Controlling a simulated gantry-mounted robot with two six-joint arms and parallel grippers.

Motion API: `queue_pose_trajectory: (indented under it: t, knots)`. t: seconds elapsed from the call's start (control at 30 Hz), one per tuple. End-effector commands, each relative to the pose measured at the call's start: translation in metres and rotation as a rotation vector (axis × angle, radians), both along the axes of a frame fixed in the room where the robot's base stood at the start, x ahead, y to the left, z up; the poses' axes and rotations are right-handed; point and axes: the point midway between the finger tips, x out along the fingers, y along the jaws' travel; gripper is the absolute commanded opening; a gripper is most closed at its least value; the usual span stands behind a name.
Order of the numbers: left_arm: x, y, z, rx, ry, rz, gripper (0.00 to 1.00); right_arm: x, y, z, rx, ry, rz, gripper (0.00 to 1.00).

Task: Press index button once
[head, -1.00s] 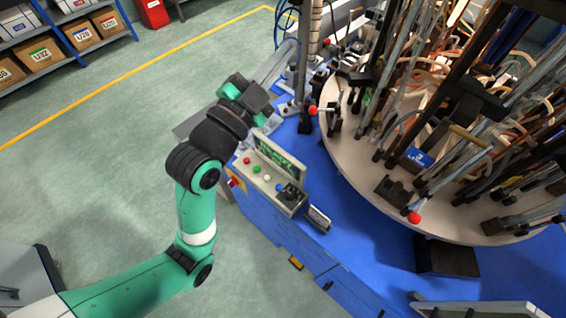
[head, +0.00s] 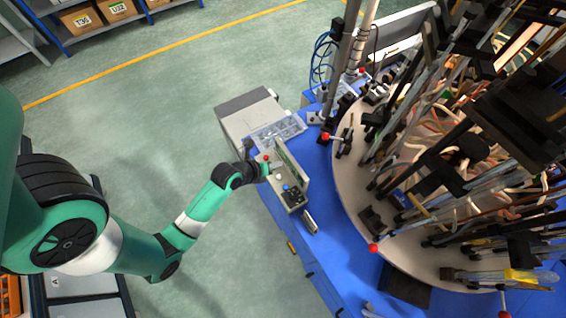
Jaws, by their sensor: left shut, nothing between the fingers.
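I cannot read which is the index button. My left gripper (head: 264,170) is shut and empty at the panel's left side, close to the buttons. The green button is not clearly visible there. Whether the fingertips touch a button is too small to tell. My right gripper is out of view.
A round pale turntable (head: 352,205) crowded with dark fixtures, tubes and red-ball levers stands right of the panel. The floor left of the machine is clear.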

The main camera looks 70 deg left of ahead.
Motion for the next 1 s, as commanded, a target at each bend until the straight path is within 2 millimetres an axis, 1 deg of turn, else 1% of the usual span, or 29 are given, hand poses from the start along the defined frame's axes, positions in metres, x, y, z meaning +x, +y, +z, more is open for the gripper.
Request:
queue_pose_trajectory:
  t: [0.2, 0.37, 0.47, 0.77, 0.9, 1.0]
  knots:
    - [0.001, 0.0, -0.001, 0.0, -0.002, 0.0, 0.0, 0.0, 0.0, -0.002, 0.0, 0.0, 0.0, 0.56]
    - [0.001, 0.0, -0.011, 0.0, -0.003, 0.001, 0.0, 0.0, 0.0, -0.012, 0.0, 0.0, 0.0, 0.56]
    - [0.001, 0.0, -0.023, 0.0, -0.003, 0.001, 0.0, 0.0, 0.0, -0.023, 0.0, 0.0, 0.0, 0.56]
    - [0.001, 0.0, -0.068, 0.001, -0.003, -0.001, 0.0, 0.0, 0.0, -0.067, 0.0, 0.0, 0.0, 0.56]
    - [0.001, 0.0, -0.082, 0.0, -0.003, 0.001, 0.0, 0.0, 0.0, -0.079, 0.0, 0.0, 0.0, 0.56]
    - [0.001, 0.0, -0.087, 0.0, -0.003, 0.001, 0.0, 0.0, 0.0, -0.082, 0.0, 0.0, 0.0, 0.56]
